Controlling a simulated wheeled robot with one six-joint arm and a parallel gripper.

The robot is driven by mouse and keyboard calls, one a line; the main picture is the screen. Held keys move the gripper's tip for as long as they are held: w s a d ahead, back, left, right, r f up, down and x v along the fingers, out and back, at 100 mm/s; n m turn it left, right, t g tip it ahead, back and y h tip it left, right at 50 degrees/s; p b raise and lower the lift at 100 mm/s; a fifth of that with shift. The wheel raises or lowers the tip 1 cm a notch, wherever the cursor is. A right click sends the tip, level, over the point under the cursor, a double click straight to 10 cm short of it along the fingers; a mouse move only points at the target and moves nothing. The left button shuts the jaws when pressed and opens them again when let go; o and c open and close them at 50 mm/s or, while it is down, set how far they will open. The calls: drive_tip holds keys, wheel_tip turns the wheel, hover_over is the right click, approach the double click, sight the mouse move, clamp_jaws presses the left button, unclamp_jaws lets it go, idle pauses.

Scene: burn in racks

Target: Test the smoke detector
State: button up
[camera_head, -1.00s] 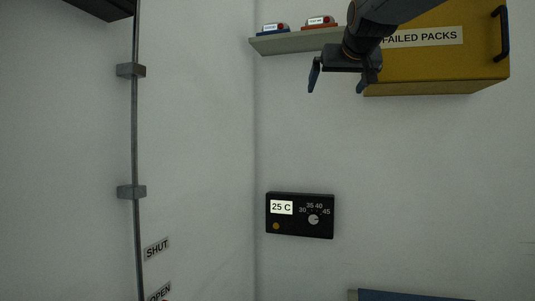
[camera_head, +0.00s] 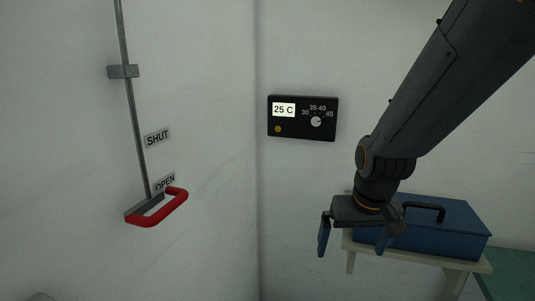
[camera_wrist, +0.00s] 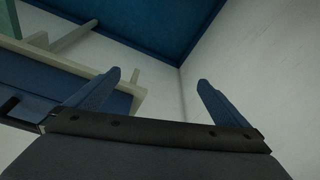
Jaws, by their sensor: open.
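No smoke detector shows in either view now. My gripper (camera_head: 354,248) is open and empty in the head view, pointing down in front of a blue box on a small bench. In the wrist view my gripper (camera_wrist: 157,80) has its two blue fingers spread with nothing between them. A red handle (camera_head: 160,208) on a grey rod hangs on the left wall, beside the label OPEN and below the label SHUT.
The blue box (camera_head: 451,229) with a dark handle stands on a pale bench (camera_head: 461,265) at right, behind my gripper. A green surface (camera_head: 513,273) is at the far right edge.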

drive_tip(key=s+f+g, duration=0.1)
drive_tip(key=s+f, duration=0.4)
drive_tip(key=s, duration=0.2)
drive_tip(key=shift+s+f+g, duration=0.35)
drive_tip(key=shift+g, duration=0.05)
drive_tip(key=shift+w, duration=0.1)
clamp_jaws()
idle(0.9)
